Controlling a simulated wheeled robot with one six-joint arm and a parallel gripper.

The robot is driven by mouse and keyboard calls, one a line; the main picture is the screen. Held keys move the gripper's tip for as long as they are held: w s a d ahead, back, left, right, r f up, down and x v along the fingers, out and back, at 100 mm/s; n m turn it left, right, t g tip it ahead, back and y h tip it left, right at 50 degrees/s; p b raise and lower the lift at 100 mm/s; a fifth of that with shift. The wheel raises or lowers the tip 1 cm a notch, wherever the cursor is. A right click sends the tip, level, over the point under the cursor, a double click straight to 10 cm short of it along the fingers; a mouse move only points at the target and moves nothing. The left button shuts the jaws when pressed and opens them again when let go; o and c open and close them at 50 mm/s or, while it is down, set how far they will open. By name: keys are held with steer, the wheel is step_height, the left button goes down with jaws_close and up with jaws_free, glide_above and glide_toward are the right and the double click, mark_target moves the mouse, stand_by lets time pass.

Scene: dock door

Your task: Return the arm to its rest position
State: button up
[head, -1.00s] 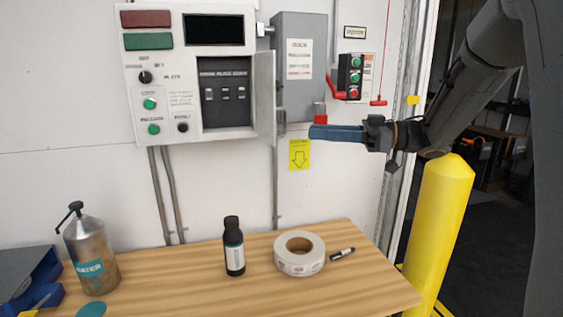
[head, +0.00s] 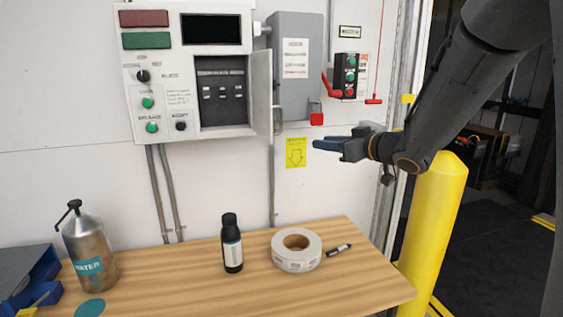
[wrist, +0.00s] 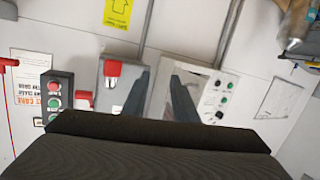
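My gripper (head: 318,145) is in the air in front of the white wall, right of the yellow arrow label and above the workbench, seen side-on in the head view. In the wrist view my gripper (wrist: 160,78) shows two dark fingers with a clear gap between them and nothing held. My arm comes in from the upper right of the head view, in front of the doorway. The wrist view shows the control panel (wrist: 205,95) and the grey switch box (wrist: 118,85) upside down beyond the fingers.
The control panel (head: 160,100) has its small cover door (head: 262,95) standing open. A yellow bollard (head: 432,225) stands below my arm. The wooden workbench (head: 190,285) holds a metal pump can (head: 88,250), a black bottle (head: 232,245), a tape roll (head: 297,262) and a marker (head: 339,250).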

steer(key=s+d+f+m+g+h, duration=0.25)
steer(key=s+d+f+h, duration=0.2)
steer(key=f, duration=0.25)
steer(key=s+d+f+m+g+h, duration=0.1)
steer(key=s+d+f+m+h, duration=0.35)
steer(key=f, duration=0.25)
steer(key=s+a+f+g, duration=0.1)
steer(key=s+f+g, duration=0.3)
steer(key=s, duration=0.7)
steer(key=s+a+f+m+g, duration=0.1)
steer(key=s+f+g, duration=0.3)
steer(key=s, duration=0.8)
steer(key=shift+s+a+f, duration=0.15)
steer(key=shift+s+f, duration=0.1)
steer(key=shift+f, duration=0.7)
